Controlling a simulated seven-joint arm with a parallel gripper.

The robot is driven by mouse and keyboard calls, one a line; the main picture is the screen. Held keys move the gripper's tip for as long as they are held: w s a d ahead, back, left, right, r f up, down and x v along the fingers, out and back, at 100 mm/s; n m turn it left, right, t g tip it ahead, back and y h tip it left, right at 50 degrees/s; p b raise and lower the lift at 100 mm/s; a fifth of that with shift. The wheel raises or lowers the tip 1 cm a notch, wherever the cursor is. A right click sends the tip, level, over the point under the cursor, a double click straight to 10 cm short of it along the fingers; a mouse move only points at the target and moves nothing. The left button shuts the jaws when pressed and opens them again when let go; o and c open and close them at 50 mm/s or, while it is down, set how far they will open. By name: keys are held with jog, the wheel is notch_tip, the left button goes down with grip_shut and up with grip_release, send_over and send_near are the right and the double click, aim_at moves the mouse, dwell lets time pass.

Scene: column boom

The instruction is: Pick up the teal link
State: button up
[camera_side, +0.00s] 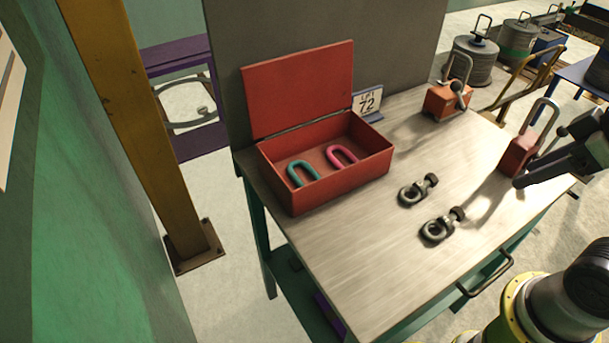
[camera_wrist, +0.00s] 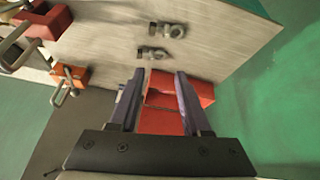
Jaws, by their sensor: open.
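The teal link (camera_side: 303,173) is a U-shaped piece lying inside the open red box (camera_side: 340,185) on the workbench, in the side view. A pink link (camera_side: 342,157) of like shape lies to its right in the same box. My gripper (camera_side: 542,163) is at the right edge of the side view, above the bench's right part and well apart from the box. In the wrist view my gripper (camera_wrist: 160,76) has its two fingers apart with nothing held; the red box (camera_wrist: 180,92) shows beyond and between them. The teal link cannot be seen in the wrist view.
The box's lid (camera_side: 298,90) stands up at the back. Two dark eye fittings (camera_side: 418,190) lie right of the box. An orange padlock (camera_side: 447,100) and a red padlock (camera_side: 518,152) stand on the bench. A "72" card (camera_side: 367,103) stands behind the box.

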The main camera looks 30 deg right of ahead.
jog(key=w+r+n, duration=0.5)
jog(key=r, duration=0.1)
jog(key=w+a+r+n+g+y, duration=0.1)
jog(key=w+a+n, duration=0.3)
jog(key=w, duration=0.5)
jog(key=w+a+r+n+g+y, duration=0.1)
jog(key=w+a+n, duration=0.3)
jog(key=w, duration=0.4)
jog(key=w+a+f+n+g, duration=0.25)
jog(key=w+a+f, duration=0.35)
jog(key=w+f, duration=0.35)
jog(key=shift+n+g+h, duration=0.3)
jog(key=shift+n+g, duration=0.05)
jog(key=shift+g, duration=0.2)
jog(key=a+f, duration=0.1)
jog(key=f, duration=0.3)
jog(key=a+f, duration=0.1)
jog(key=f, duration=0.3)
jog(key=a+f, duration=0.1)
jog(key=f, duration=0.4)
jog(key=shift+a, duration=0.25)
jog(key=shift+a+f, duration=0.2)
jog(key=shift+f, duration=0.8)
jog(key=shift+a+f, duration=0.2)
jog(key=shift+f, duration=0.75)
jog(key=shift+a+f, duration=0.2)
jog(key=shift+f, duration=0.8)
grip_shut()
jog(key=shift+r, duration=0.1)
